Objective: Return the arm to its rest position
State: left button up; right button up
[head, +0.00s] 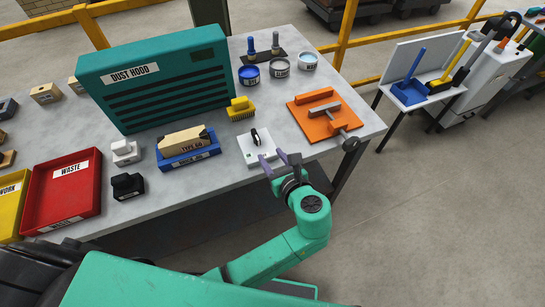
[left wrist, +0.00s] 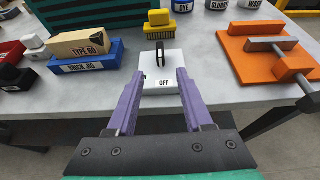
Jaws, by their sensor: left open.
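My left gripper (head: 280,166) is open and empty. In the head view it is at the front edge of the table, just in front of a white switch box (head: 257,147) with a black lever. In the left wrist view its two purple fingers (left wrist: 158,100) stand apart, with the switch box (left wrist: 160,68) beyond and between them. The box's label reads OFF, and the black lever (left wrist: 160,54) stands up on it. I cannot tell whether the fingers touch the box. My right gripper is not in view.
A blue brick jig (head: 188,157) holding a brick (head: 183,139), a yellow brush (head: 240,108) and an orange press plate (head: 309,127) surround the switch box. The teal dust hood (head: 155,75) stands behind. A red waste tray (head: 63,190) is left.

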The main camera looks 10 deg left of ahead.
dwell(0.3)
